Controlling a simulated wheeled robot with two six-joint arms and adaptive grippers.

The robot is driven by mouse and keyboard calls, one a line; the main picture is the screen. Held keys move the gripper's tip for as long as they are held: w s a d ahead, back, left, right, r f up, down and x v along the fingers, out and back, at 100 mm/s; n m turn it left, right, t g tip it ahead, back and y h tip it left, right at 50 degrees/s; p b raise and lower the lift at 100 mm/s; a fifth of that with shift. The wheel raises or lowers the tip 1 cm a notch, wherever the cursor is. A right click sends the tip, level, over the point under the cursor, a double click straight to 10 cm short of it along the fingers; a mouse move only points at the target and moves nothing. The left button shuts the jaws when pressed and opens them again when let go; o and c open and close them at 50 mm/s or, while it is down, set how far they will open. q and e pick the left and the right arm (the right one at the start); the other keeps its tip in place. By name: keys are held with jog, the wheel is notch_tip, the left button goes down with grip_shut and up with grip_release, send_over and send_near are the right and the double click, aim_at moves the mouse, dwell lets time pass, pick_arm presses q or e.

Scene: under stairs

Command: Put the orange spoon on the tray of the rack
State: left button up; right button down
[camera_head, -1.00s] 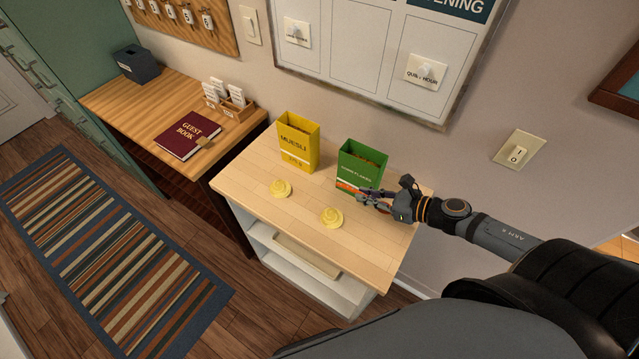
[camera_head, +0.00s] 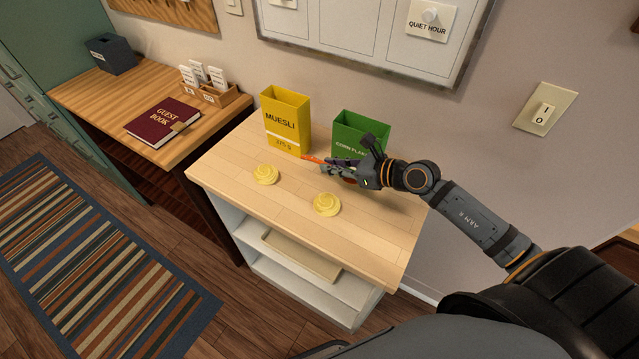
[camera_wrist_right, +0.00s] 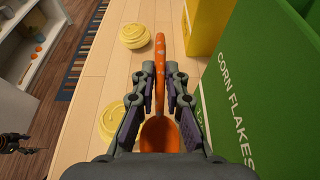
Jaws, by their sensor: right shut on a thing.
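The orange spoon (camera_head: 313,159) is in my right gripper (camera_head: 338,169), above the wooden top near the cereal boxes. In the right wrist view the jaws (camera_wrist_right: 160,87) are shut on the spoon; its speckled handle (camera_wrist_right: 160,58) points away and its bowl (camera_wrist_right: 160,135) lies back between the fingers. A beige tray-like piece (camera_head: 300,257) shows in the open white shelf unit (camera_head: 268,272) below the wooden top; I cannot tell if this is the rack's tray. A dark jointed part at the wrist view's left edge looks like my left gripper (camera_wrist_right: 15,143); its jaws are unclear.
The yellow muesli box (camera_head: 286,122) and green corn flakes box (camera_head: 352,135) stand at the back, the green one close to my gripper. Two yellow swirled pieces (camera_head: 265,174) (camera_head: 326,204) lie nearer the front. A guest book (camera_head: 162,122) lies on the desk at left.

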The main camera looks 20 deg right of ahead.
send_over(320, 185)
notch_tip(320, 185, down, 4)
jog(key=shift+d+f, duration=0.1)
jog(key=shift+f, duration=0.05)
jog(key=shift+w+a+f, duration=0.15)
jog(key=shift+a+f, duration=0.05)
jog(key=shift+f, duration=0.2)
notch_tip(320, 185, down, 2)
jog(key=shift+f+p, duration=0.2)
jog(key=shift+p, duration=0.15)
jog(key=shift+f, duration=0.35)
jog(key=c, duration=1.4)
grip_release()
jog(key=shift+d, duration=0.1)
